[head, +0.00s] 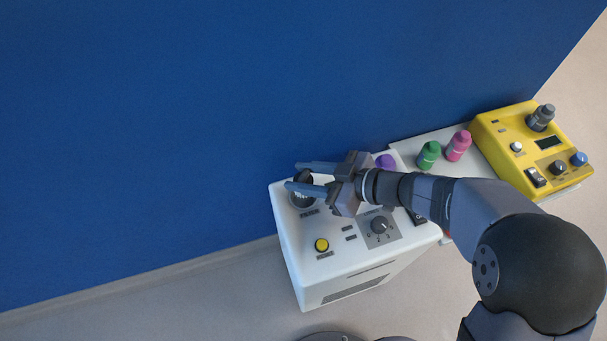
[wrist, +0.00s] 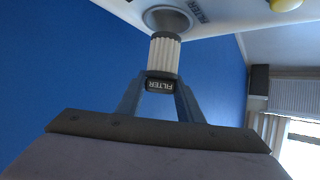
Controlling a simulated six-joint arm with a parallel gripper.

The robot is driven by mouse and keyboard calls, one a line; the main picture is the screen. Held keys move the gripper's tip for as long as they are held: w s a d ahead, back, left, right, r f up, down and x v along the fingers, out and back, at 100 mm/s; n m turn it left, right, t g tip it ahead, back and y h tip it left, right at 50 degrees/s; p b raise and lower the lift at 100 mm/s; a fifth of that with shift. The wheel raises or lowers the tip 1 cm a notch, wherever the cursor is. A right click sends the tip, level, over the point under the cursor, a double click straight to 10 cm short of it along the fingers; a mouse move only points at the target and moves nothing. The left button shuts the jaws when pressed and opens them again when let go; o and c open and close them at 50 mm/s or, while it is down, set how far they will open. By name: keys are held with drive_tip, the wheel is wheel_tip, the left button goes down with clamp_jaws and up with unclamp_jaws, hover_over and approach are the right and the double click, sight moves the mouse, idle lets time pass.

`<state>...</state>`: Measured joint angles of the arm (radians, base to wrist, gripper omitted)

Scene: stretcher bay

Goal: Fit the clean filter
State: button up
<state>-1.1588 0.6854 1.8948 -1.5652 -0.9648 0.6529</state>
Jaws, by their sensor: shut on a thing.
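The filter (wrist: 164,55) has a white ribbed body, a dark band at its far end and a black cap marked FILTER. My gripper (wrist: 161,88) is shut on it near the cap; it also shows in the head view (head: 297,178). The filter's far end is at the mouth of the round grey socket (wrist: 168,19) in the white machine (head: 337,268). Most of the ribbed body shows outside the socket. I cannot tell whether the far end is just inside or just short of it. In the head view my fingers partly hide the filter and socket.
The white machine's top also has a yellow button (head: 321,245), a rotary dial (head: 380,226) and a purple cap (head: 385,161). A blue wall (head: 180,120) rises close behind.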

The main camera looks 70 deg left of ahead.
drive_tip(key=shift+f+b, duration=2.1)
drive_tip(key=shift+p, duration=1)
drive_tip(key=shift+f+b, duration=0.3)
drive_tip(key=shift+f, duration=0.3)
idle(0.4)
drive_tip(key=o, duration=0.8)
drive_tip(key=shift+c, duration=0.2)
drive_tip(key=shift+p+v, duration=3.3)
drive_tip(key=shift+v, duration=0.75)
drive_tip(key=shift+p+v, duration=1.05)
drive_tip(key=shift+v, duration=0.4)
drive_tip(key=shift+f, duration=0.1)
